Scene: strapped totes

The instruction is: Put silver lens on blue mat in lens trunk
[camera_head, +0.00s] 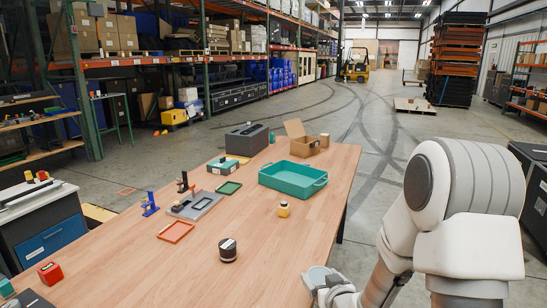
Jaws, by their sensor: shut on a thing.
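I cannot make out a silver lens or a blue mat in the head view. A short dark cylinder with a pale top (228,251) stands on the wooden table (270,245); I cannot tell if it is a lens. A dark grey lidded case (247,139) stands at the table's far end; I cannot tell if it is the lens trunk. My white and grey arm comes down at the right and bends toward the table's near right edge. My gripper's fingers and anything between them are not visible.
A teal tote (293,178) and an open cardboard box (305,142) stand at the far right of the table. A yellow jar (283,209), a grey tray (197,207), an orange tray (175,232) and a green tray (229,188) lie nearer. The near right table surface is clear.

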